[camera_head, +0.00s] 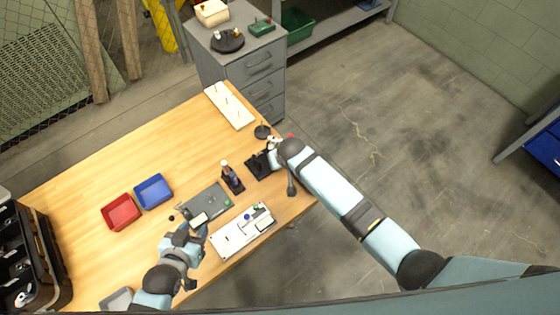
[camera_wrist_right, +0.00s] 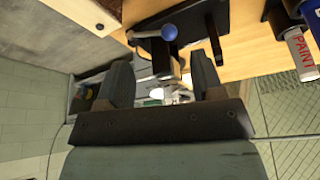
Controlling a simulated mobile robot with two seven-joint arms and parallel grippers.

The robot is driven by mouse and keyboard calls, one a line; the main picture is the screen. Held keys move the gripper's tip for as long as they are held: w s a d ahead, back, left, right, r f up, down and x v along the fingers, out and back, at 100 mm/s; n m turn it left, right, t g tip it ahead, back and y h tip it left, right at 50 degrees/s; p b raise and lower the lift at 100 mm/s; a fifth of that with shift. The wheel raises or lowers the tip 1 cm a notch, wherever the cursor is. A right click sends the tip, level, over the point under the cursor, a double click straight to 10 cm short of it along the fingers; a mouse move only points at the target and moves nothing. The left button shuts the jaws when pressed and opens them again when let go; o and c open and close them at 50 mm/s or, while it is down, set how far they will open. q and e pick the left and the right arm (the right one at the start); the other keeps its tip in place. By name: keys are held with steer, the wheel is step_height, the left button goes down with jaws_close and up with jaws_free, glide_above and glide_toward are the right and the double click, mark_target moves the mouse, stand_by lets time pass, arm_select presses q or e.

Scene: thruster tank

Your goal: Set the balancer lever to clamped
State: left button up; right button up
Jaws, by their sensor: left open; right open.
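A metal lever with a blue ball knob (camera_wrist_right: 169,32) sits on a dark base (camera_wrist_right: 200,25) in the right wrist view. I take this to be the balancer lever; its setting cannot be read. My right gripper (camera_wrist_right: 162,72) is open, with its two dark fingers apart and the knob showing beyond their tips. I cannot tell whether either finger touches the lever. In the head view a black device (camera_head: 258,166) stands at the table's right edge, partly hidden by my right wrist. My left gripper (camera_head: 190,232) is open and empty over the near side of the table.
Bottles (camera_head: 232,178) stand just left of the black device. A grey plate (camera_head: 208,203) and a white panel (camera_head: 238,238) lie nearer. Red (camera_head: 121,212) and blue (camera_head: 153,191) bins are at left. A grey drawer cabinet (camera_head: 245,70) stands behind. The table's middle is clear.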

steer(key=shift+x, duration=2.55)
